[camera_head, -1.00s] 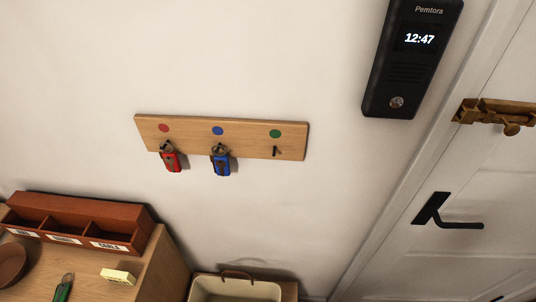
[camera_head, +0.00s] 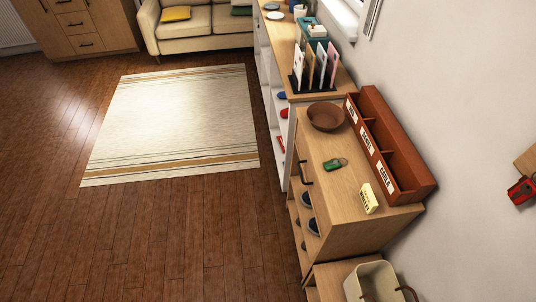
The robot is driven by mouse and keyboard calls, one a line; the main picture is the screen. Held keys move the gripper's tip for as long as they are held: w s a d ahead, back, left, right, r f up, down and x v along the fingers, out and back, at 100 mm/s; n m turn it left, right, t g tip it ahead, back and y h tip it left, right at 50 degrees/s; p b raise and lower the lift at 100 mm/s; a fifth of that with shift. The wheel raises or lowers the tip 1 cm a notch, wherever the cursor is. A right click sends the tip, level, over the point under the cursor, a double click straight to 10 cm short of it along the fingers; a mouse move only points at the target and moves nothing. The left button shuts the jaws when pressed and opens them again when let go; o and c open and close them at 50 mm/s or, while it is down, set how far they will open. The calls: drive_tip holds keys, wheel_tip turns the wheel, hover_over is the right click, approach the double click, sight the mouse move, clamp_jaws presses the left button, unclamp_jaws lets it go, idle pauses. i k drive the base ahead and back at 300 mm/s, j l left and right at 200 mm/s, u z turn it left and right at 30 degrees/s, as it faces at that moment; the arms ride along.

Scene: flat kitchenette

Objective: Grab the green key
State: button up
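The green key (camera_head: 335,164) lies on top of the wooden cabinet (camera_head: 344,211), between the brown bowl and a small pale yellow box. It shows as a green tag with a metal part at its right end. My gripper is not in view.
A brown bowl (camera_head: 325,116), a yellow box (camera_head: 369,198) and a red-brown compartment organizer (camera_head: 390,148) share the cabinet top. A cream basket (camera_head: 371,283) stands below at the front. A red key fob (camera_head: 521,190) hangs at the right edge. The wooden floor (camera_head: 190,232) to the left is clear.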

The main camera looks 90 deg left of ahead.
sight(333, 163)
drive_tip(key=u, duration=2.25)
drive_tip(key=i+j+z, duration=0.2)
drive_tip(key=z, duration=0.3)
drive_tip(key=i+j+z, duration=0.15)
drive_tip(key=j+z, duration=0.3)
drive_tip(key=i+j+z, duration=0.1)
drive_tip(key=j+z, duration=0.15)
drive_tip(key=z, duration=0.25)
drive_tip(key=j+z, duration=0.55)
drive_tip(key=j, duration=0.8)
drive_tip(key=k+j, duration=0.15)
drive_tip(key=j, duration=0.75)
drive_tip(key=z, duration=0.05)
